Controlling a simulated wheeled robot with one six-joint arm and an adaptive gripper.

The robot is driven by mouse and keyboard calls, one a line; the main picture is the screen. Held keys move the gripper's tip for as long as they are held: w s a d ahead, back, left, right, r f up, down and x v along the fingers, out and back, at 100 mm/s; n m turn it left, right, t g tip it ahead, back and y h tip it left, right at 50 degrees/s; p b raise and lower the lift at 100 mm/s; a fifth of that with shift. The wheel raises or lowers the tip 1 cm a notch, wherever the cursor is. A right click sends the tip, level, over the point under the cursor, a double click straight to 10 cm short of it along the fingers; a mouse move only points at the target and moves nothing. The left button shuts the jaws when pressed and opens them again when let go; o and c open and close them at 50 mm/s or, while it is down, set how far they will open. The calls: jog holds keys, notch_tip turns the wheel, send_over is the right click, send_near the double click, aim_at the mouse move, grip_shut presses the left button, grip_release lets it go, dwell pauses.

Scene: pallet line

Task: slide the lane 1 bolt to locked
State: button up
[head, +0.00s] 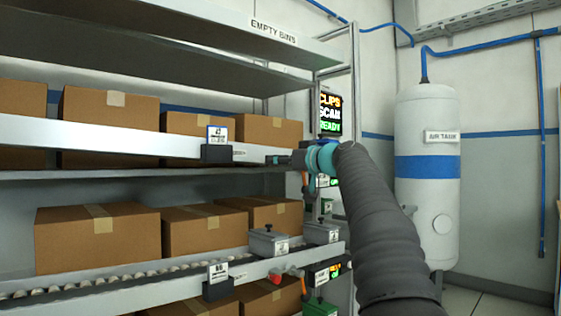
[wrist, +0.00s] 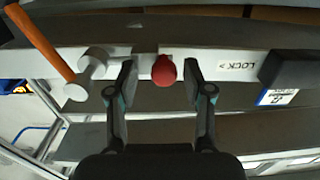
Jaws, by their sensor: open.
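The lane 1 bolt's red knob (wrist: 165,70) sits on the pale rail (wrist: 148,62) in the wrist view. My gripper (wrist: 160,74) is open, one finger on each side of the knob. A gap shows at the left finger; the right finger is close, and contact cannot be told. In the head view my gripper (head: 274,160) is at the upper shelf's front rail (head: 110,144), right of the black block (head: 216,154). The knob is hidden there.
An orange handle (wrist: 40,42) and pale fittings (wrist: 92,68) lie left of my fingers in the wrist view. Cartons (head: 98,240) fill the shelves. A lower lane has another red knob (head: 274,276) and grey boxes (head: 268,242). An air tank (head: 428,200) stands right.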

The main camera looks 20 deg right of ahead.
jog(key=v, duration=1.1)
jog(key=shift+s+d, duration=0.2)
jog(key=shift+s, duration=0.15)
jog(key=shift+r, duration=0.1)
